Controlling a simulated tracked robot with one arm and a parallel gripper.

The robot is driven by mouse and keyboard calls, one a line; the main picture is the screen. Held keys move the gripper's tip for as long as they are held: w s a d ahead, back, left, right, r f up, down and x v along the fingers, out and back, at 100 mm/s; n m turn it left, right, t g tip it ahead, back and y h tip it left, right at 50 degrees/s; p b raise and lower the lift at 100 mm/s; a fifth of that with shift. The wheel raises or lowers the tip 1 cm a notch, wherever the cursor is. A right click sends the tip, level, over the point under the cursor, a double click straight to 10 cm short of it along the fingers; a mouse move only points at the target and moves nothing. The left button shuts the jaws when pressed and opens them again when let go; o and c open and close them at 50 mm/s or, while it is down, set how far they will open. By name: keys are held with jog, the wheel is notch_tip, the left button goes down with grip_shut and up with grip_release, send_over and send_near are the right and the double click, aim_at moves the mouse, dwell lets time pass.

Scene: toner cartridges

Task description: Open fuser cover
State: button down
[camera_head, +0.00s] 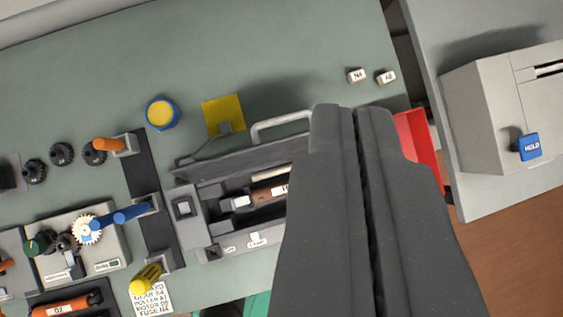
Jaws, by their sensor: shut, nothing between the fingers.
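The fuser unit (212,215) is a grey box left of my gripper. A brown labelled roller (264,194) shows inside it. A dark grey panel (225,160), which looks like the fuser cover, runs along the unit's far edge. It seems tilted up, but its exact angle is hard to tell. A pale grey bar handle (281,126) shows at its far side. My gripper (350,110) is shut and empty, with a thin dark seam between its fingers. It hides the right part of the unit and cover, and I cannot tell whether it touches them.
A yellow plate (223,114) and a blue-rimmed yellow button (161,113) are behind the unit. A dark tool rack (152,190) stands close on its left. A red bin (420,150) is right of my gripper. The green tabletop (290,60) behind is mostly clear.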

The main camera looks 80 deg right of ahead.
jog(key=w+f+n+g+p, duration=0.2)
jog(key=w+f+g, duration=0.15)
jog(key=f, duration=0.55)
jog(key=n+g+p, duration=0.1)
jog(key=g+p, duration=0.2)
jog(key=g, duration=0.1)
send_over(259, 143)
jog(key=w+d, duration=0.2)
notch_tip(259, 143, down, 12)
notch_tip(259, 143, down, 8)
jog(key=p, duration=0.1)
jog(key=shift+w+f, duration=0.25)
jog(key=shift+w, duration=0.1)
